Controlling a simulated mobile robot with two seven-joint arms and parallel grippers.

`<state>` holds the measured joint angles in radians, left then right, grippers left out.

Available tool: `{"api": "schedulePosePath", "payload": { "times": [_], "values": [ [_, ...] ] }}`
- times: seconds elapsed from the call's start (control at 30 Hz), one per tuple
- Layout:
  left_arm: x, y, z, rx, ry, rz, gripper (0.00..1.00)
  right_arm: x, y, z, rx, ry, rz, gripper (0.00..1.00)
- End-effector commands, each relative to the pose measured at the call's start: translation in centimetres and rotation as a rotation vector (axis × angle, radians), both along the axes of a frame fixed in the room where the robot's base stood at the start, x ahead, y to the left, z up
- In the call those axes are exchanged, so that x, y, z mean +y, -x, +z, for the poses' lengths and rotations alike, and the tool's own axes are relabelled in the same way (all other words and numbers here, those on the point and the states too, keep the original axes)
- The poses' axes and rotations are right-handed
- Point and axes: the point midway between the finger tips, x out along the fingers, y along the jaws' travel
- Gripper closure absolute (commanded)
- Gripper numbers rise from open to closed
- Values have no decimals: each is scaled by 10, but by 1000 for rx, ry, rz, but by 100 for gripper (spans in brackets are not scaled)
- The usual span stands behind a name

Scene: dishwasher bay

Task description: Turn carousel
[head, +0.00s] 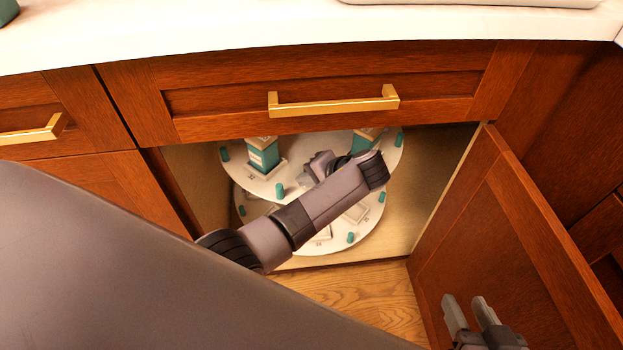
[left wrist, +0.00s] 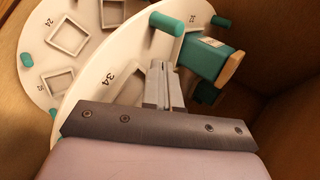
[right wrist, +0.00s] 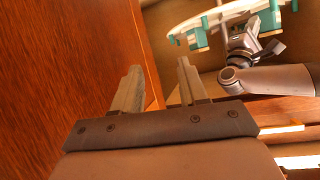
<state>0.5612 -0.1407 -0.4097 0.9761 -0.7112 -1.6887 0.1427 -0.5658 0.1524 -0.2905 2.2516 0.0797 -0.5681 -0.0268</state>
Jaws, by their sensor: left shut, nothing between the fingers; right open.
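The carousel has two round white tiers in the open corner cabinet. Its upper tier (head: 235,168) bears numbers, teal pegs and teal boxes, and the lower tier (head: 372,222) shows below it. A teal peg (head: 280,190) stands on the upper tier's front rim. A teal box (head: 263,154) stands at its left. My left gripper (head: 312,164) is inside the cabinet over the upper tier. In the left wrist view its fingers (left wrist: 160,68) are shut and empty, close to a teal peg (left wrist: 165,23). My right gripper (head: 470,305) is open and empty beside the cabinet door.
The cabinet door (head: 500,240) stands open at the right. A drawer with a gold handle (head: 333,103) and the white counter (head: 200,28) overhang the opening. The cabinet walls are close around the carousel. My left arm hides part of both tiers.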

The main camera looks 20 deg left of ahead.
Motion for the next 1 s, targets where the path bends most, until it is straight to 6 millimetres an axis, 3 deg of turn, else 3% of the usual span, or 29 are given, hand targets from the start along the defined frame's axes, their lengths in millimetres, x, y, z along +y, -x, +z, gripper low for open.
{"api": "schedulePosePath", "payload": {
  "times": [0.03, 0.23, 0.43, 1.0],
  "values": [
    [9, -2, -13, 1, -1, 1, 100, 3, -2, -5, -2, -20, 5, 57],
    [39, -9, -40, -1, 0, 1, 100, 16, -6, -9, 1, -103, 23, 57],
    [66, -16, -37, -3, 2, -1, 100, 21, -7, -9, 5, -136, 31, 57],
    [75, -18, -35, -1, 3, -4, 100, 23, -8, -7, 6, -147, 35, 57]
  ]
}}
